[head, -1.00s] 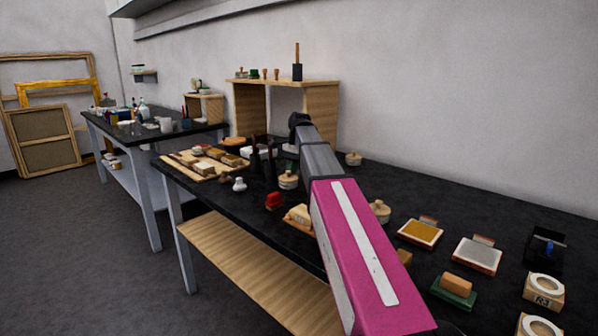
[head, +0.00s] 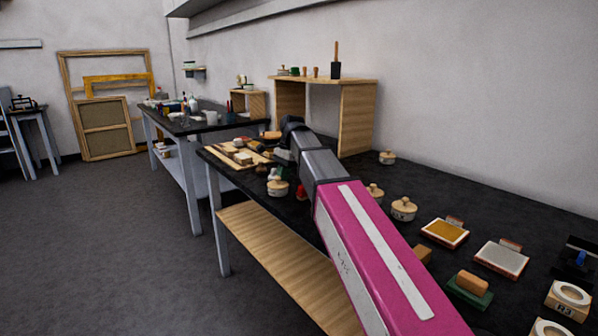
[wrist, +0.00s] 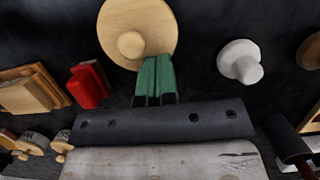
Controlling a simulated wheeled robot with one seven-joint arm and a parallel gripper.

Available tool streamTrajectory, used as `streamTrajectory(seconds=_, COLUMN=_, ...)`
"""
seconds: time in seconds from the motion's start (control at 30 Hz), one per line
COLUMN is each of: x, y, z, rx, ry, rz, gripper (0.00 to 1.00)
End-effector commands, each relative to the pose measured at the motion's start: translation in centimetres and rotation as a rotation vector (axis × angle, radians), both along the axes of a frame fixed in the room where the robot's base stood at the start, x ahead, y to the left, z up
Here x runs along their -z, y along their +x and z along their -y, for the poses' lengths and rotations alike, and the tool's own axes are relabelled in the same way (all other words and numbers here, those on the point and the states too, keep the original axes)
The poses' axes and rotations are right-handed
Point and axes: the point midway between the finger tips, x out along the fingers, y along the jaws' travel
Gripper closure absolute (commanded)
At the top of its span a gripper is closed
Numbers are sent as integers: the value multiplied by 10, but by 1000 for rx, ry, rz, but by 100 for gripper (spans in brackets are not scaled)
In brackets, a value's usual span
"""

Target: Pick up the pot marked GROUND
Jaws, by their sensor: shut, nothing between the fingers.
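Several pale pots with knobbed wooden lids stand on the dark bench in the head view. One is at the front left edge (head: 278,188), one at the back (head: 388,157), and two are right of my arm, a nearer one (head: 404,209) and one beside the arm (head: 375,193). Marks on them are too small to read. In the wrist view a round wooden lid with a knob (wrist: 112,28) lies at the tips of my gripper (wrist: 155,62). Its green fingers are together, empty, and overlap the lid's edge; I cannot tell whether they touch it. My arm hides the gripper in the head view.
In the wrist view a red object (wrist: 88,86) and wooden blocks (wrist: 28,92) lie left of the lid, and a white knobbed piece (wrist: 240,62) right. In the head view, framed pads (head: 445,233) and a green-based block (head: 470,289) lie at right. A wooden shelf unit (head: 357,118) stands behind.

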Motion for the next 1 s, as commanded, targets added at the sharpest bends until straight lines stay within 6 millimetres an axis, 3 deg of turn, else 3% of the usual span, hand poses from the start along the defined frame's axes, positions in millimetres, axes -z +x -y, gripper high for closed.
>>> streamTrajectory(seconds=0.2, x=0, y=-17, z=-23, rx=0, ry=0, rz=0, gripper=100)
streamTrajectory(seconds=0.6, x=0, y=-17, z=-24, rx=1, ry=0, rz=0, gripper=100)
streamTrajectory(seconds=0.77, x=0, y=-11, z=-18, rx=2, ry=0, rz=0, gripper=100)
streamTrajectory(seconds=0.97, x=0, y=15, z=7, rx=1, ry=0, rz=0, gripper=100)
streamTrajectory(seconds=1.0, x=-9, y=15, z=8, rx=-2, ry=1, rz=1, gripper=100)
